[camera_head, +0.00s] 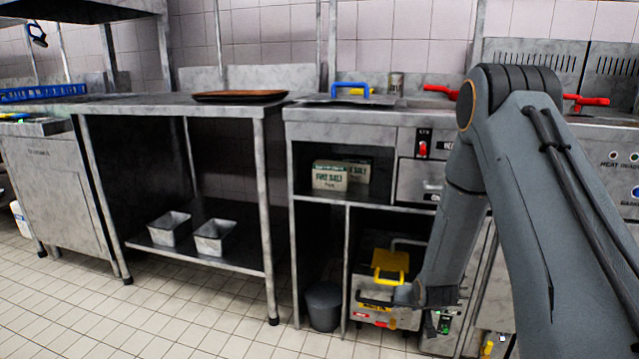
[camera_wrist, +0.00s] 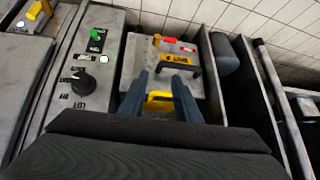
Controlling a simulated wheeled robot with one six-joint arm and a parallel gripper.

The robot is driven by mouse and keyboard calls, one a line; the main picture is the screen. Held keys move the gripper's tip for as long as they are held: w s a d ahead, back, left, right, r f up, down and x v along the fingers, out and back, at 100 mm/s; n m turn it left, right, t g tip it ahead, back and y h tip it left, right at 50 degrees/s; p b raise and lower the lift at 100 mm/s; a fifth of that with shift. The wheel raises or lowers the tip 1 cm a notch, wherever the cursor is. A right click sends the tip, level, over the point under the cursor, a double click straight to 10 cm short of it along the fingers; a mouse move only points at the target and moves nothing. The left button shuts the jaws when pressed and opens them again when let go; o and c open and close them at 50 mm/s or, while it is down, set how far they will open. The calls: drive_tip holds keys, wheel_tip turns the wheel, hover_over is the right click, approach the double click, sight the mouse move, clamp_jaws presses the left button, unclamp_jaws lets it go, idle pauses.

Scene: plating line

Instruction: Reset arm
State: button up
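My gripper (camera_head: 400,295) hangs low at the end of my arm, at the lower right of the head view, in front of a metal box (camera_head: 384,319) on the low shelf. In the wrist view my gripper (camera_wrist: 158,78) has its two dark fingers apart, with a visible gap. A yellow handle (camera_head: 390,262) on the box shows between and beyond the fingers in the wrist view (camera_wrist: 159,102). I see no object clamped in the fingers. The box also has a black handle (camera_wrist: 180,60) with a yellow label. Whether the fingers touch the box is unclear.
A dark bin (camera_head: 323,305) stands left of the box. A control panel with a green switch (camera_wrist: 96,42) and black knob (camera_wrist: 84,82) lies on the other side. The counter above holds a brown tray (camera_head: 240,96) and a blue handle (camera_head: 350,90).

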drive_tip(key=s+a+r+n+g+y, duration=0.1)
drive_tip(key=s+a+r+n+g, duration=0.1)
drive_tip(key=s+a+r, duration=0.75)
drive_tip(key=s+a+r+n+g, duration=0.2)
drive_tip(key=s+a+r, duration=0.35)
drive_tip(key=a, duration=0.65)
drive_tip(key=s+a+r+n+g, duration=0.1)
drive_tip(key=s+a+r+n, duration=0.15)
drive_tip(key=s, duration=0.65)
drive_tip(key=s+a+r+n+g, duration=0.15)
drive_tip(key=s+r, duration=0.25)
drive_tip(key=s, duration=0.5)
drive_tip(key=s+a+r+n+g, duration=0.1)
drive_tip(key=s+a+r, duration=0.25)
drive_tip(key=s, duration=0.55)
drive_tip(key=d+r+m+p, duration=0.3)
drive_tip(key=d+r+p, duration=0.7)
drive_tip(key=r+p, duration=0.3)
drive_tip(key=d+r+m+p, duration=0.4)
drive_tip(key=d+r+p, duration=0.7)
drive_tip(key=p, duration=0.7)
wheel_tip(320, 180, up, 3)
drive_tip(key=shift+w+d+f+h, duration=0.1)
drive_tip(key=shift+w+d+h, duration=0.2)
drive_tip(key=shift+h, duration=0.1)
